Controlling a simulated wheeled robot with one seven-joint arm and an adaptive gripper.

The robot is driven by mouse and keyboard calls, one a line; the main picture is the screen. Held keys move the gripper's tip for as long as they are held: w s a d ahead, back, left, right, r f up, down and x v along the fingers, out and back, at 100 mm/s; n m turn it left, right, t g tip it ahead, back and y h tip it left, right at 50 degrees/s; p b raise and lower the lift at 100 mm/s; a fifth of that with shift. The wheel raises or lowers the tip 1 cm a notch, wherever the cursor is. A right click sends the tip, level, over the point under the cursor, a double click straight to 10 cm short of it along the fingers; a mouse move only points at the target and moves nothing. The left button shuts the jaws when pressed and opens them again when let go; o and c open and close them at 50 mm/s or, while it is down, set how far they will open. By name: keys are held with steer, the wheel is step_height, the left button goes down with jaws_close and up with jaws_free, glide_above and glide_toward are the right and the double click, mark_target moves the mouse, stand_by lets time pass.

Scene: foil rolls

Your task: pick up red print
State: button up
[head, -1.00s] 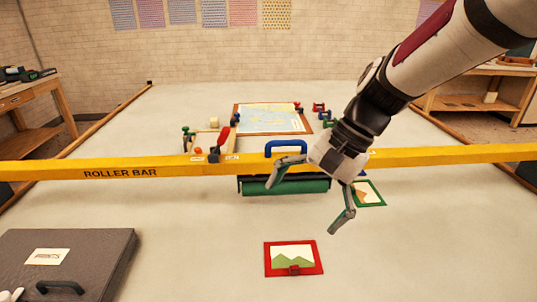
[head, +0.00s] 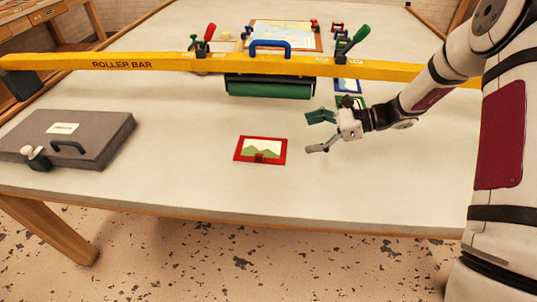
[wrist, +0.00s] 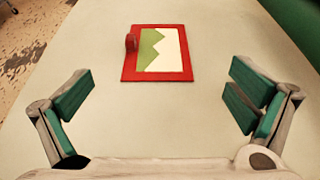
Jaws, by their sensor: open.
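The red print (head: 260,150) is a red-framed picture with green hills on white, lying flat on the pale table (head: 200,185). A small red block stands on the near edge of its frame in the head view. In the wrist view the red print (wrist: 184,54) lies ahead of the fingers, at the top middle. My gripper (head: 315,132) is open and empty, to the right of the print in the head view and apart from it. In the wrist view my gripper (wrist: 160,108) has its two green-padded fingers spread wide, with bare table between them.
A yellow roller bar (head: 180,63) crosses the table behind the print, with a green roller (head: 270,87) beneath it. A grey case (head: 68,135) with a handle lies at the left. Green and blue framed prints (head: 347,86) lie behind my gripper. Table around the red print is clear.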

mark_target(266, 150)
steer(key=x, duration=1.3)
steer(key=shift+s+a, duration=0.1)
steer(key=shift+s, duration=0.1)
steer(key=c, duration=2.1)
